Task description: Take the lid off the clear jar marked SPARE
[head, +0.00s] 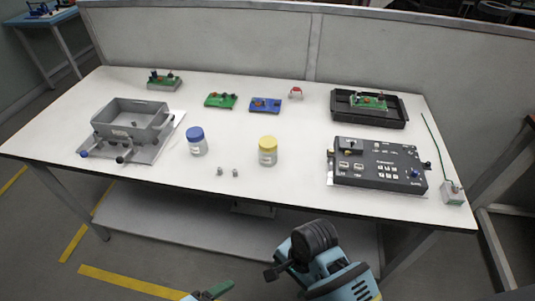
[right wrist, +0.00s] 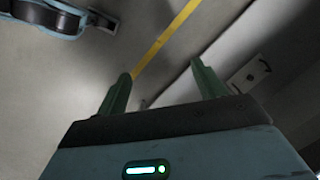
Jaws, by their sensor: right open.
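Two clear jars stand upright on the white table (head: 225,100). One jar (head: 198,148) has a blue lid (head: 195,133), and the other jar (head: 267,157), to its right, has a yellow lid (head: 267,142). Both lids are on. Each jar has a pale label, too small to read, so I cannot tell which is marked SPARE. My right gripper (head: 212,290) is low at the bottom edge of the head view, in front of the table and well apart from the jars. In the right wrist view its green fingers (right wrist: 163,85) are spread with nothing between them. My left gripper is not in view.
Two small grey pieces (head: 227,172) lie in front of the jars. A grey bin (head: 132,118) stands at left, a black control box (head: 378,165) at right. Circuit boards (head: 221,100) and a black tray (head: 395,112) lie behind. The table's front edge lies between my right gripper and the jars.

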